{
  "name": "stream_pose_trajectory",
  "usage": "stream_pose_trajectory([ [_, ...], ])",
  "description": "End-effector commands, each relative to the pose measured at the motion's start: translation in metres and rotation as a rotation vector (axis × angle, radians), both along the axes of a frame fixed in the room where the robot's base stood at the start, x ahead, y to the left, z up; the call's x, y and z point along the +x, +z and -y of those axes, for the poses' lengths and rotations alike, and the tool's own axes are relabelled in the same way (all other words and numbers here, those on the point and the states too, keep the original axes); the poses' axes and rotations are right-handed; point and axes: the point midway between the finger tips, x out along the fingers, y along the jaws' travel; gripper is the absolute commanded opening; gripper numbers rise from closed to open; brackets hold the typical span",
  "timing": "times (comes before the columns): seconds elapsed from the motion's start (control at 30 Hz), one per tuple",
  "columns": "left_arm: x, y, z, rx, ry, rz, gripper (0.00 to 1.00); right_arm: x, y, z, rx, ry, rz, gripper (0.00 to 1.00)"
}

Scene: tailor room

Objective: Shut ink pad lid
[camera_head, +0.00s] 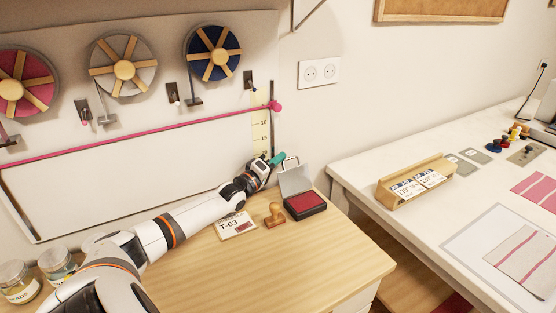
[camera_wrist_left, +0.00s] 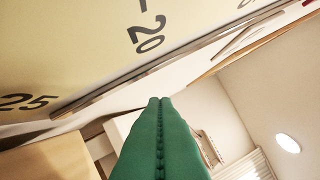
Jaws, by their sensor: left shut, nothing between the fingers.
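The ink pad (camera_head: 305,206) is a black box with a red pad, near the back right of the wooden table. Its grey lid (camera_head: 295,181) stands open, tilted up at the pad's far side. My left gripper (camera_head: 280,158) is above and behind the raised lid, close to the wall. Its green fingers are shut and empty; they also fill the middle of the left wrist view (camera_wrist_left: 160,105). I cannot tell whether the fingers touch the lid. The ink pad does not show clearly in the wrist view. My right gripper is not in view.
A wooden stamp (camera_head: 274,213) and a T-63 card (camera_head: 236,226) lie left of the ink pad. Jars (camera_head: 57,263) stand at the left. A ruler strip (camera_head: 260,123) is on the wall beside the gripper. The table's front right is clear. A white table (camera_head: 440,213) stands at right.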

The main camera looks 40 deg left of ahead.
Motion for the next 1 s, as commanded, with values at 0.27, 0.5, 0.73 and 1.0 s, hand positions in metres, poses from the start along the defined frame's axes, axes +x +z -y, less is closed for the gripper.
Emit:
stream_pose_trajectory([
  [0.27, -0.002, 0.004, 0.005, 0.050, 0.000, 0.015, 0.00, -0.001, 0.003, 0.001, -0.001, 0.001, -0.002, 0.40],
  [0.5, -0.004, 0.007, 0.014, 0.122, -0.001, 0.036, 0.00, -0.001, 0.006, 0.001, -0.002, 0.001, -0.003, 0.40],
  [0.73, -0.010, 0.014, 0.034, 0.288, -0.002, 0.085, 0.00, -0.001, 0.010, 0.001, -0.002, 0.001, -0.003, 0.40],
  [1.0, -0.018, 0.016, 0.062, 0.534, -0.001, 0.154, 0.00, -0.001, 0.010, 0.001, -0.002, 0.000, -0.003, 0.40],
])
